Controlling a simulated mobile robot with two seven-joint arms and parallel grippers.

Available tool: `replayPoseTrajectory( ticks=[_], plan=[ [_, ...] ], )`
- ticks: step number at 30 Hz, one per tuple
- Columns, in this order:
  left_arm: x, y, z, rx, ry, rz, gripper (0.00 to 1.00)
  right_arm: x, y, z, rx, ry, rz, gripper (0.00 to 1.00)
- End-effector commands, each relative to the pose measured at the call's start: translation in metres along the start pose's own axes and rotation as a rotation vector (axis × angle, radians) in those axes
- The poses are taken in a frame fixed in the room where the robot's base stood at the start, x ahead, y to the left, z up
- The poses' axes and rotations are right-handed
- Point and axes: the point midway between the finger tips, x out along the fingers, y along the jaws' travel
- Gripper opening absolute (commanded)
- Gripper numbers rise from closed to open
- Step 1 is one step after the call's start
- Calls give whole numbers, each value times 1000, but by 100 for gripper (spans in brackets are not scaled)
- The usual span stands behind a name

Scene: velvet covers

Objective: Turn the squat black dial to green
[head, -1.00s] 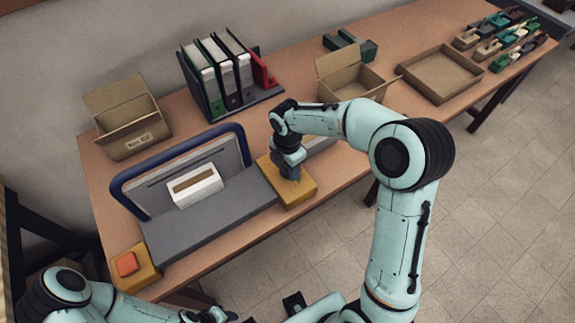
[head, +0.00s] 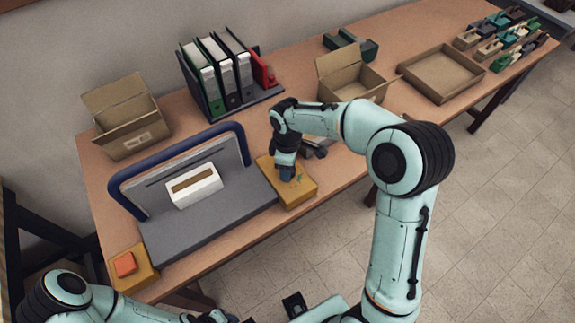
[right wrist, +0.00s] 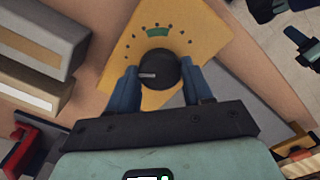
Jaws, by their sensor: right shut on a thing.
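The squat black dial (right wrist: 158,70) sits on a yellow box (right wrist: 190,22) in the right wrist view. Its pale pointer line faces left. My right gripper (right wrist: 160,76) is shut on the dial, one blue finger on each side. In the head view my right gripper (head: 287,176) hides the dial on the yellow box (head: 302,196). My left gripper (head: 218,317) is at the bottom edge, partly cut off, its jaws unclear.
Left of the box are a grey base (head: 205,222) with a blue-framed panel and a yellow box with an orange button (head: 125,264). Binders (head: 225,80), open cartons (head: 128,128) and a shallow tray (head: 440,72) stand further back.

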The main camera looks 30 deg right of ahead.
Motion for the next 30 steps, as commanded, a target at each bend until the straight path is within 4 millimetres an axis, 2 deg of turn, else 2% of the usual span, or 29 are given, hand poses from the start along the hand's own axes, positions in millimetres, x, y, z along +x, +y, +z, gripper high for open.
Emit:
replayPoseTrajectory(
  ticks=[30],
  plan=[
    [10, -5, 3, -2, -6, -2, 43, 0, 1, 0, 964, 2, 1, 20]
  ],
)
